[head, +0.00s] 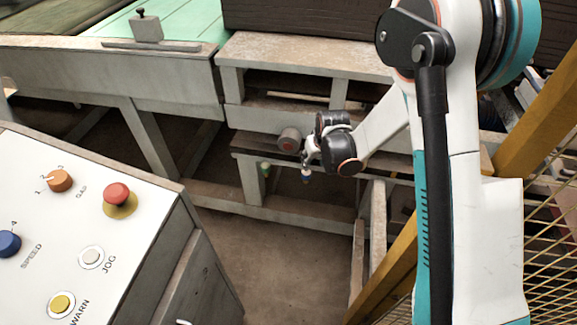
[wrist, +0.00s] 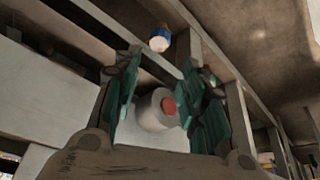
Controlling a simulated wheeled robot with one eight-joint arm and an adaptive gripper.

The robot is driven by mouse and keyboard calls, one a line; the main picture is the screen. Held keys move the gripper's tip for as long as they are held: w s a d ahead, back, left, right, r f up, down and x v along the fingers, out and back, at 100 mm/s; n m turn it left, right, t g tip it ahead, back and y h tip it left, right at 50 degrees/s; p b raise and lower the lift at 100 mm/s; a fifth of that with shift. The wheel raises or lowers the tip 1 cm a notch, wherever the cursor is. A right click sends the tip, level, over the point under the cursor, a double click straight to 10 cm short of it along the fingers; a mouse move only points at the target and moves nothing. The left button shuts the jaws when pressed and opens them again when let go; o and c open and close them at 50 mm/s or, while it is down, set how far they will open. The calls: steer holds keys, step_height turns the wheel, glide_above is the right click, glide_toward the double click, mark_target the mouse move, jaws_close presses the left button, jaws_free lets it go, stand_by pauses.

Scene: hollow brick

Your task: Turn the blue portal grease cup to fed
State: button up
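The blue portal grease cup (head: 306,175) hangs under the grey frame, blue above with a pale lower end. It also shows in the wrist view (wrist: 160,38), top centre, beyond my fingertips. My gripper (head: 306,157) is just above or in front of it in the head view. In the wrist view my gripper (wrist: 160,65) is open, its two teal-padded fingers apart with nothing held between them. The blue cup appears clear of both fingers. Its setting cannot be read.
A grey cylinder with a red face (head: 289,141) sits left of my gripper. A green and yellow cup (head: 265,169) hangs left of the blue one. Frame rails and posts (head: 250,180) surround them. A control panel (head: 90,230) stands at left, a yellow mesh guard (head: 550,250) at right.

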mark_target(307, 172)
steer(key=b+x, duration=0.5)
steer(key=x, duration=0.8)
steer(key=shift+w+f, duration=0.15)
steer(key=shift+f, duration=0.1)
steer(key=c, duration=0.8)
